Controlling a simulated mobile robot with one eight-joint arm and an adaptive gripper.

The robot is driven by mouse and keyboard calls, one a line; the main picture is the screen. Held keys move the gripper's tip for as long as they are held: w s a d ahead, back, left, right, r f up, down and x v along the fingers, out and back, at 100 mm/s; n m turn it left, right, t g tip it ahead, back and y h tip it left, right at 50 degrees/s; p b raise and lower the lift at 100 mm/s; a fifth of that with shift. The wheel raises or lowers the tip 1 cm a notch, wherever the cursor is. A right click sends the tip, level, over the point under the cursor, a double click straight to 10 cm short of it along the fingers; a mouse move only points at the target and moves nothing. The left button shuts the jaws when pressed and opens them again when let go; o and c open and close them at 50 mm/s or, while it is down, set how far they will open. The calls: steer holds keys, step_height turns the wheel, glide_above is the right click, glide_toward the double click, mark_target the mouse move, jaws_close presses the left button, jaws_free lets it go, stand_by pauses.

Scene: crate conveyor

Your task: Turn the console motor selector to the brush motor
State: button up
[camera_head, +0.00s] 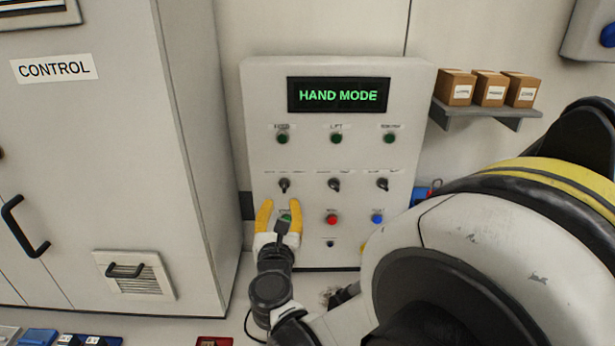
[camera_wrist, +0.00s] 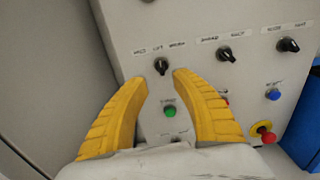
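The console (camera_head: 262,100) is a pale upright panel whose display (camera_head: 338,95) reads HAND MODE in green. The motor selector (camera_head: 284,185) appears to be the leftmost of three black knobs; its three small labels are blurred, the right one perhaps BRUSH. It also shows in the wrist view (camera_wrist: 161,66), where I cannot surely tell its pointer direction. My gripper (camera_head: 281,206) has yellow fingers, open and empty, just below this knob. In the wrist view, its fingertips (camera_wrist: 161,78) lie either side of the knob's lower edge, with no clear contact.
Two other knobs (camera_head: 334,184) (camera_head: 382,184) sit to the right. Below are a green button (camera_wrist: 170,111), a red button (camera_head: 332,219) and a blue button (camera_head: 377,218). A red emergency stop (camera_wrist: 268,137) is lower right. A CONTROL cabinet (camera_head: 120,180) stands left.

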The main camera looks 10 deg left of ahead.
mark_target(284, 187)
steer(key=b+x, duration=0.1)
steer(key=x, duration=0.7)
steer(key=shift+d+b, duration=0.1)
steer(key=shift+b, duration=0.2)
jaws_close()
